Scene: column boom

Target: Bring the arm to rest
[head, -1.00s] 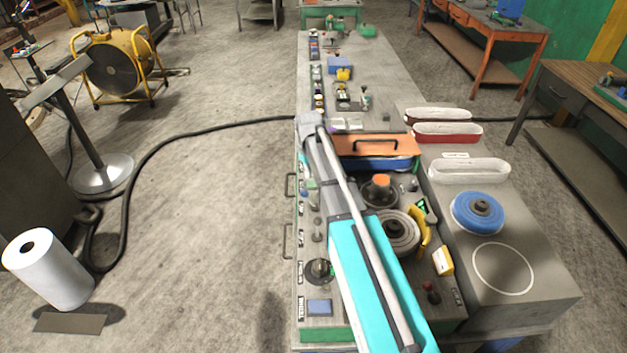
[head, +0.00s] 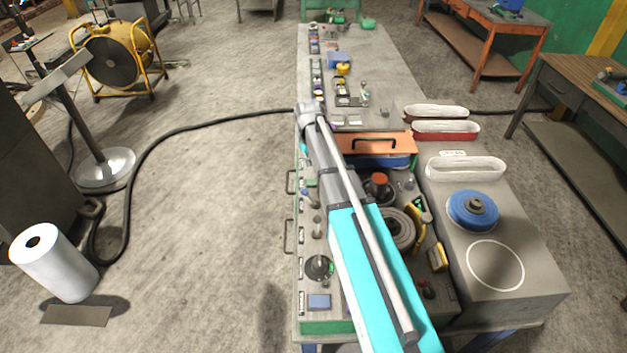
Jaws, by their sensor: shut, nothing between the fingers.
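My arm reaches from the bottom edge up and slightly left over the workbench (head: 411,88). Its teal boom (head: 372,262) and grey front section (head: 326,160) run above the bench's left part. A grey joint (head: 308,112) forms the far visible end, near the bench's left edge. A small teal part shows just below that joint, at its left side. My gripper cannot be made out; the arm hides what lies beneath it.
The boom passes over knobs and a grey coiled disc (head: 399,232). Right of it are an orange-lidded box (head: 358,146), a blue disc (head: 473,209) and oval trays (head: 466,168).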

